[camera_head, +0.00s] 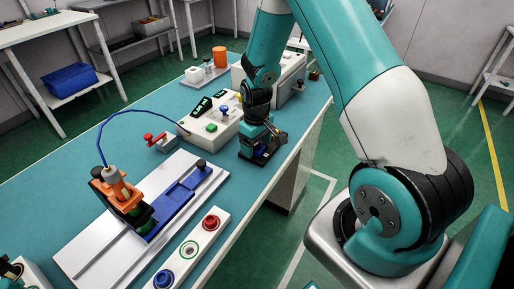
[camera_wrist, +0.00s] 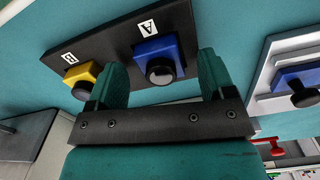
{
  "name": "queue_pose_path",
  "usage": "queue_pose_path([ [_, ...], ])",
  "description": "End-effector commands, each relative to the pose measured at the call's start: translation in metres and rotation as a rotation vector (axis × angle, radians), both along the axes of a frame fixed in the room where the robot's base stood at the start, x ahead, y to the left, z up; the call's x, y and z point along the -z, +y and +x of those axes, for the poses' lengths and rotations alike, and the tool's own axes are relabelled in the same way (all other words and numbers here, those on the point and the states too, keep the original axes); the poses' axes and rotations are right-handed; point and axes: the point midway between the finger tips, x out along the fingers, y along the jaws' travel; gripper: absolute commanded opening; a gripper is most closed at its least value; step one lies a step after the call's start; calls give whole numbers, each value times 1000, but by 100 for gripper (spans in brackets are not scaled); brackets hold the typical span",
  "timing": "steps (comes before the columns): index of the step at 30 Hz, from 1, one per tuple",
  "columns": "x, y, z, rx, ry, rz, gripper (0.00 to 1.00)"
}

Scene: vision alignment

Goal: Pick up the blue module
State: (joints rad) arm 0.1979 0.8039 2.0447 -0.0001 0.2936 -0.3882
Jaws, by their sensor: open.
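The blue module (camera_wrist: 167,50) is a blue block with a round dark-rimmed knob facing the camera. It sits on a black plate (camera_wrist: 118,40) beside a white label A, in the wrist view. My gripper (camera_wrist: 162,82) is open, with one teal finger on each side of the blue module in the picture. I cannot tell whether the fingers touch it or how far apart they are in depth. In the head view my gripper (camera_head: 258,143) is low over the black plate (camera_head: 266,158) near the table's edge, and it mostly hides the module.
A yellow module (camera_wrist: 80,76) with a black knob sits by label B, close to the left finger. In the head view a control box (camera_head: 205,124) stands left of my gripper. A white fixture with a blue rail (camera_head: 183,196) and a button strip (camera_head: 188,252) lie nearer.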

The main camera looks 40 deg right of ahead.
Motion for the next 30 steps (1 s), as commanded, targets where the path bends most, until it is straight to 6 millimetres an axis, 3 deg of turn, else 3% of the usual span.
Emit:
queue_pose_path([
  [6, 1, 0, 0, 0, -1, 0, 76],
  [14, 1, 0, 0, 0, -1, -1, 19],
  [25, -1, -1, 0, 2, -1, -2, 18],
  [30, -17, -1, 1, 2, -5, -3, 18],
])
